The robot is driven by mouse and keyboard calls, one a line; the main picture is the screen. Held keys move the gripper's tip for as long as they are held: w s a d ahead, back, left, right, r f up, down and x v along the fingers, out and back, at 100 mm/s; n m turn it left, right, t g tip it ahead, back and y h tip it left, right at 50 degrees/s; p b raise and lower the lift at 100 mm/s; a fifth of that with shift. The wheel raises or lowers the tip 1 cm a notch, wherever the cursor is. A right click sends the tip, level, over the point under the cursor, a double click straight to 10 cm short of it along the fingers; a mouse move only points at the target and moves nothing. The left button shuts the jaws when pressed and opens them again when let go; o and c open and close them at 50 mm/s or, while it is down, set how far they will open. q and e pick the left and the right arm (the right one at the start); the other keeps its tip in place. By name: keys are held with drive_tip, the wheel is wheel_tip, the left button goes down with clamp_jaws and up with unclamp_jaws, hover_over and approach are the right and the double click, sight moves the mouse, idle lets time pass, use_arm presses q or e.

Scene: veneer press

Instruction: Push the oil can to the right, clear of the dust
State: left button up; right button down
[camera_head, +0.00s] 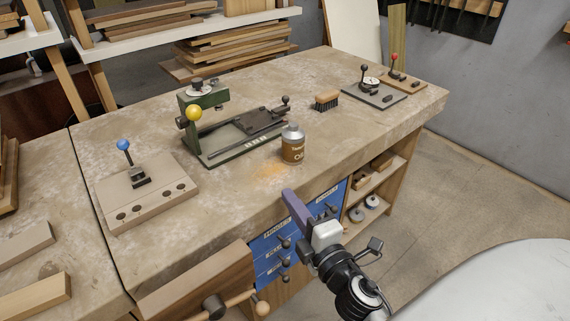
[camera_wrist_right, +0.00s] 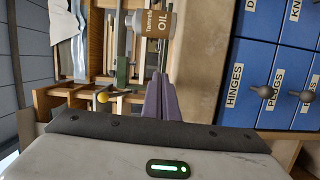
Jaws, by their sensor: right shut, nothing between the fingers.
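The oil can (camera_head: 293,145), a brown can with a grey top, stands upright on the workbench (camera_head: 340,139), at the right front of the green press (camera_head: 232,141). A patch of orange-tan dust (camera_head: 268,170) lies on the bench just in front and to the left of the can. My right gripper (camera_head: 288,194) is shut and empty, its purple fingers at the bench's front edge, nearer than the can and the dust and apart from both. In the right wrist view the fingers (camera_wrist_right: 161,98) point toward the can (camera_wrist_right: 151,23). My left gripper is not in view.
A brush (camera_head: 327,101) lies to the right of and behind the can. Small lever fixtures on boards (camera_head: 374,95) stand at the far right. A board with a blue-knobbed lever (camera_head: 146,197) is at left. Bench surface right of the can is clear. Blue drawers (camera_head: 284,250) sit below the edge.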

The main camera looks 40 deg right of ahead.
sight(286, 173)
drive_tip(key=shift+n, duration=0.3)
drive_tip(key=w, duration=0.3)
drive_tip(key=w+d+p, duration=0.1)
drive_tip(key=w, duration=0.2)
drive_tip(key=w+p, duration=0.1)
drive_tip(key=w, duration=0.3)
drive_tip(key=shift+d+r, duration=0.35)
drive_tip(key=shift+d, duration=0.05)
drive_tip(key=d, duration=0.2)
drive_tip(key=shift+w+d+f+p, duration=0.1)
drive_tip(key=shift+w+d+p, duration=0.05)
drive_tip(key=shift+d+p, duration=0.15)
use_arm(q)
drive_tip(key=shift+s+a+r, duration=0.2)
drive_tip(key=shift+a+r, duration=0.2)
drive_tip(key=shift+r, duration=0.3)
use_arm(e)
drive_tip(key=shift+d, duration=0.7)
